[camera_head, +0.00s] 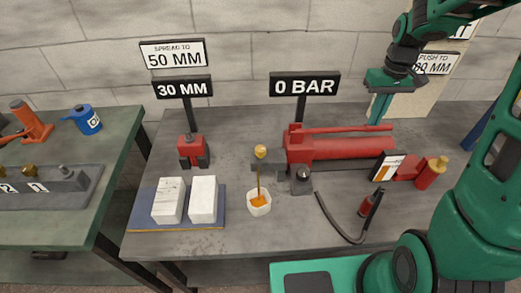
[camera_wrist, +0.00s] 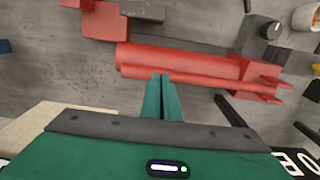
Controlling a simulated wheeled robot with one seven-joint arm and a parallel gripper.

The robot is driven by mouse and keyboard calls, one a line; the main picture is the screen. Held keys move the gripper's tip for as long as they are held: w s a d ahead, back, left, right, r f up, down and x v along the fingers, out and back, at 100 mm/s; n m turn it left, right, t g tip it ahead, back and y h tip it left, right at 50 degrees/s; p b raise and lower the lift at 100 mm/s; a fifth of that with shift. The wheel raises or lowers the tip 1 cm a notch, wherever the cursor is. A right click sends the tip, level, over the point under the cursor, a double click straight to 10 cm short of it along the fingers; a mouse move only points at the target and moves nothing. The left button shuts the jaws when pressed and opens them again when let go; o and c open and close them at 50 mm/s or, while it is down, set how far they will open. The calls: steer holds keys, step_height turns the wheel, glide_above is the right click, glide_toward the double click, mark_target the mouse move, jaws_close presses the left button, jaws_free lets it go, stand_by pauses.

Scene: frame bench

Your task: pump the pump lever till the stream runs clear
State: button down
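The red hand pump (camera_head: 340,148) lies on the grey bench, with its long red pump lever (camera_head: 350,129) running along the top, lowered nearly flat. The lever also shows in the wrist view (camera_wrist: 190,79). An amber stream (camera_head: 259,182) hangs from a brass fitting (camera_head: 260,152) down to a white cup (camera_head: 259,203) holding amber liquid. My gripper (camera_head: 374,118) is above and behind the lever's right part. In the wrist view its fingers (camera_wrist: 162,77) are together, with nothing visible between them, overlapping the lever's edge; contact cannot be told.
A sign (camera_head: 304,85) behind the pump reads 0 BAR. A black hose (camera_head: 336,225) and a small labelled card (camera_head: 387,166) are near the pump's front right.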

step_height(320, 180, up, 8)
steer(key=shift+f, duration=0.25)
stand_by(0.4)
steer(key=shift+r, duration=0.1)
stand_by(0.5)
steer(key=shift+r, duration=2.35)
steer(key=s+d+f+m, duration=0.1)
steer(key=s+f+m, duration=0.2)
steer(key=s, duration=1.1)
steer(key=s+d+f+m, duration=0.2)
steer(key=s+f+m, duration=0.1)
steer(key=s, duration=1.1)
